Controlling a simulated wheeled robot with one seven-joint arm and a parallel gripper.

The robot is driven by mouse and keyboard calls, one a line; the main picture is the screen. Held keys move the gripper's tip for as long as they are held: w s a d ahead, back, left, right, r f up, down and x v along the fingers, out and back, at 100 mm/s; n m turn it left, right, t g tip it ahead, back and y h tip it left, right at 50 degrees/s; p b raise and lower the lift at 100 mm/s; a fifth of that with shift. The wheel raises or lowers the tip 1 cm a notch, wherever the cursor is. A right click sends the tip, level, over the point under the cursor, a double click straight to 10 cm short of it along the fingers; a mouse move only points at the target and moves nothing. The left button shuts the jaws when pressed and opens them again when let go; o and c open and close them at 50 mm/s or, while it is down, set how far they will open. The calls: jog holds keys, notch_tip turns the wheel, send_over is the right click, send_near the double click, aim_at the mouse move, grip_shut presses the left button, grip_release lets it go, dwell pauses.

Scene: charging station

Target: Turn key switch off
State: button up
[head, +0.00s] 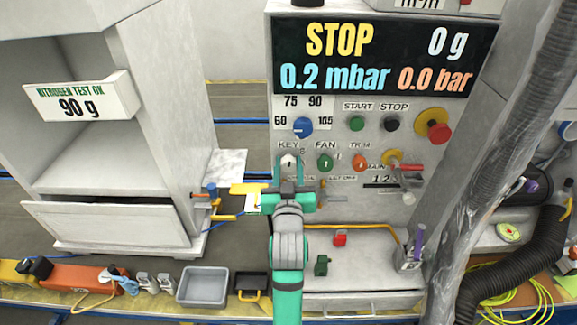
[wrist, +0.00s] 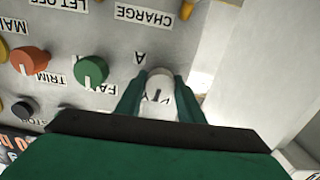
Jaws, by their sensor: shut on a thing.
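The key switch (head: 289,161) is a small white knob under the KEY label on the grey control panel. In the wrist view, which shows the panel upside down, the knob (wrist: 159,84) sits between the two green fingers of my gripper (wrist: 158,98). A dark mark shows on the knob's face. My gripper (head: 290,170) is shut on the knob from the front, with one finger on each side. The fingers and palm hide the lower part of the KEY label in the wrist view.
The green FAN knob (wrist: 91,70) and orange TRIM knob (wrist: 29,61) are close beside the key switch. A display (head: 385,55) reads STOP. A blue dial (head: 302,126) sits above. A grey cabinet (head: 165,100) stands left; a thick hose (head: 510,120) hangs right.

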jog(key=shift+n, duration=0.7)
jog(key=o, duration=1)
jog(key=shift+o, duration=0.2)
jog(key=s, duration=1.1)
jog(key=shift+f, duration=0.1)
